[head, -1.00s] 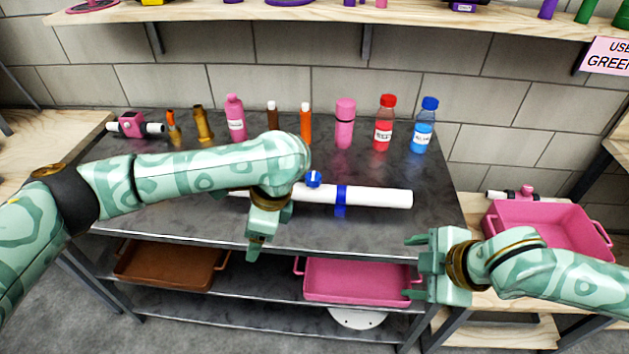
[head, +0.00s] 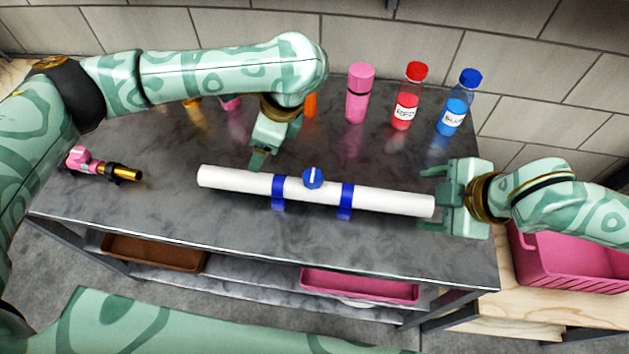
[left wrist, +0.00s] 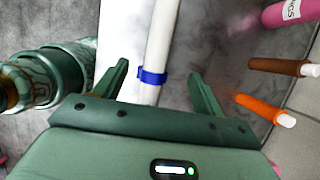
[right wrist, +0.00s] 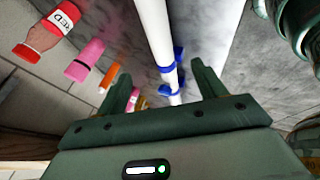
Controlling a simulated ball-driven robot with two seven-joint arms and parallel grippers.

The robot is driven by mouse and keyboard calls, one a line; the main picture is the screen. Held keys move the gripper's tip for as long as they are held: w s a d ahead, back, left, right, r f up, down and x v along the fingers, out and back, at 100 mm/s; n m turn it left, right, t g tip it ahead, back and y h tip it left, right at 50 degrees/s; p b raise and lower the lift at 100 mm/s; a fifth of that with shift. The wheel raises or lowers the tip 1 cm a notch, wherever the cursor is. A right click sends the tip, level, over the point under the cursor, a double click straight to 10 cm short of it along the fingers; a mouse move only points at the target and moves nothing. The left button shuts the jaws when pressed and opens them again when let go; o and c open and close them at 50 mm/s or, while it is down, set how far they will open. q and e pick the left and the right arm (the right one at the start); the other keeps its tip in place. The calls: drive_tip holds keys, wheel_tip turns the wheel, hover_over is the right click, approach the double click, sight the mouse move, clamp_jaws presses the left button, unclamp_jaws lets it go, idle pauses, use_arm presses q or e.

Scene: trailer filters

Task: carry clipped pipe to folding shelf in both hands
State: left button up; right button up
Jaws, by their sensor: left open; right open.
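The clipped pipe (head: 385,200) is a long white tube with two blue clips and a blue knob on top. It lies on the dark metal table (head: 380,245). My right gripper (head: 432,200) is open at the pipe's right end, with its fingers on either side of that end in the head view. In the right wrist view the pipe (right wrist: 158,35) runs up between the open fingers. My left gripper (head: 262,158) is open just behind the pipe's left half. In the left wrist view the pipe (left wrist: 160,40) and a clip show between its fingers. I cannot identify the folding shelf.
A pink bottle (head: 358,95), a red bottle (head: 408,97) and a blue bottle (head: 457,104) stand at the table's back. A pink fitting with a gold end (head: 100,166) lies at left. A pink crate (head: 570,260) stands at right. Trays sit on the lower shelf.

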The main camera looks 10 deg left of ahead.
sight(245, 182)
use_arm(q)
drive_tip(key=x, duration=1.6)
drive_tip(key=shift+a+f, duration=0.15)
use_arm(e)
drive_tip(key=x, duration=1.6)
drive_tip(key=shift+w+f, duration=0.1)
drive_tip(key=shift+f, duration=0.1)
use_arm(q)
drive_tip(key=c, duration=1.5)
use_arm(e)
drive_tip(key=c, duration=1.5)
